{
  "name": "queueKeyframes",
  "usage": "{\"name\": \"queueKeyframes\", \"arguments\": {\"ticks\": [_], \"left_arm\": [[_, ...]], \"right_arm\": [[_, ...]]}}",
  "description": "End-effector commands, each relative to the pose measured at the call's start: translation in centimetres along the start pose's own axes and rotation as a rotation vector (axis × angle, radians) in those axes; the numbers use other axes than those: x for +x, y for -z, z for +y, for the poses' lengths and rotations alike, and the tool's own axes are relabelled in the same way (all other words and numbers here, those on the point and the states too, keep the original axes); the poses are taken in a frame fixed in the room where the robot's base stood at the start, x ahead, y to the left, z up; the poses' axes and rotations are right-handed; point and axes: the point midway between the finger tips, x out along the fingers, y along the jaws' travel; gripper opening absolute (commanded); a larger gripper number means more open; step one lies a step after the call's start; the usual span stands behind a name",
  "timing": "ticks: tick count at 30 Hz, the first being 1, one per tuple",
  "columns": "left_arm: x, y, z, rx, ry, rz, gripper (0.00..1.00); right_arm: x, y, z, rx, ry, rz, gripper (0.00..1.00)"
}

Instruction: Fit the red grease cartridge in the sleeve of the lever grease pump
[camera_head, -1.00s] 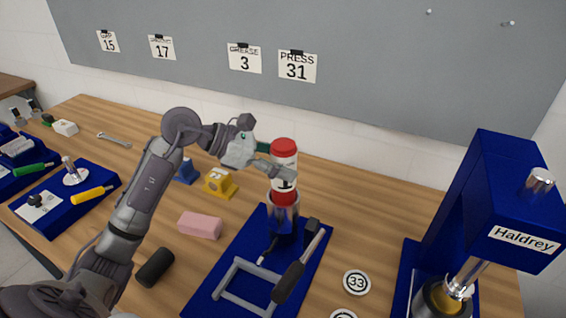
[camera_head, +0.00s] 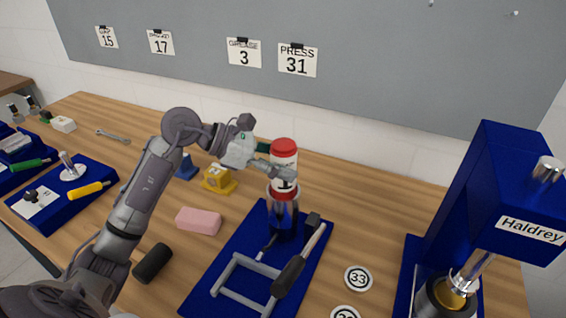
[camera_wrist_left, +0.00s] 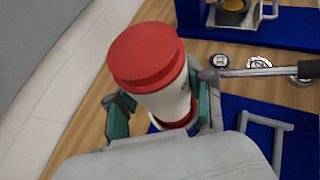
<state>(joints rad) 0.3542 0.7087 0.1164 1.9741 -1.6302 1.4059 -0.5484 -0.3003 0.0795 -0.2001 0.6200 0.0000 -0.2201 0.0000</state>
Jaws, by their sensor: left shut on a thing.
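The red grease cartridge (camera_head: 284,152) is a white cylinder with a red cap and a red lower band, and it stands upright. My left gripper (camera_head: 278,172) is shut around its middle. The wrist view shows the cartridge (camera_wrist_left: 150,65) between the teal finger pads of my left gripper (camera_wrist_left: 160,118). The cartridge's lower end appears inside the sleeve's top; the exact depth is hard to tell. My right gripper is not in view.
The pump's dark-handled lever (camera_head: 289,275) and grey frame (camera_head: 240,285) lie in front of the sleeve. A blue Haldrey press (camera_head: 490,190) stands at right. A pink block (camera_head: 199,220), a black cylinder (camera_head: 152,263) and a yellow block (camera_head: 218,180) lie to the left.

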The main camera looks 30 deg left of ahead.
Motion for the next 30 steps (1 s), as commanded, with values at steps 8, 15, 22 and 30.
{"name": "queueKeyframes", "arguments": {"ticks": [8,15,22,30], "left_arm": [[0.24,0.45,0.01,0.001,-0.001,-0.002,0.0],[0.35,0.65,0.01,0.001,-0.001,-0.002,0.59],[0.37,0.69,0.01,0.001,-0.001,-0.001,0.82],[0.13,0.85,0.02,-0.001,0.0,0.002,0.82]], "right_arm": [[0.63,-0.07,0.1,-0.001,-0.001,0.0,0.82],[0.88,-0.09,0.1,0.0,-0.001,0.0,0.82],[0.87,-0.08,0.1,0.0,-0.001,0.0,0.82],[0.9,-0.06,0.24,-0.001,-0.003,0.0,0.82]]}}
